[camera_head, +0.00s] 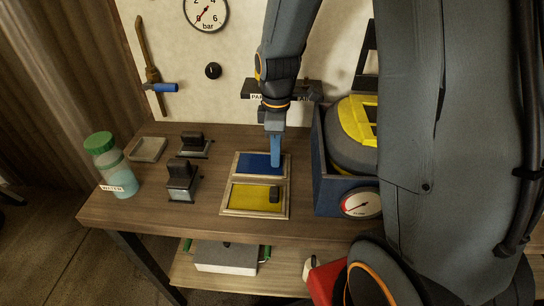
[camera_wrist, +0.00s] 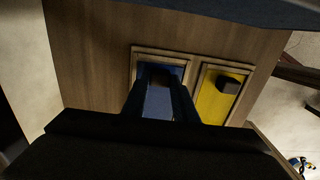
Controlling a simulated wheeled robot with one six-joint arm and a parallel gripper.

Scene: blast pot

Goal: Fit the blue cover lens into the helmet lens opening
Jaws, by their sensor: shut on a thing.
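The blue cover lens (camera_head: 255,163) is a flat blue plate in the rear part of a light wooden frame (camera_head: 225,208) on the bench. My gripper (camera_head: 276,163) points down at the lens's right part and is shut on it. In the wrist view my gripper (camera_wrist: 160,90) has its fingers around a dark block over the blue plate (camera_wrist: 158,104), apparently the lens's grip. I cannot tell whether the lens is lifted. A grey helmet with a yellow front (camera_head: 350,122) stands at the right, partly hidden by my arm; its lens opening is not clear.
A yellow plate (camera_head: 252,197) with a black grip lies in the front part of the frame. A dark blue box (camera_head: 319,165) with a gauge (camera_head: 361,203) stands close right. Two dark stamp-like blocks, a small tray (camera_head: 148,149) and a green-capped jar (camera_head: 112,165) stand left.

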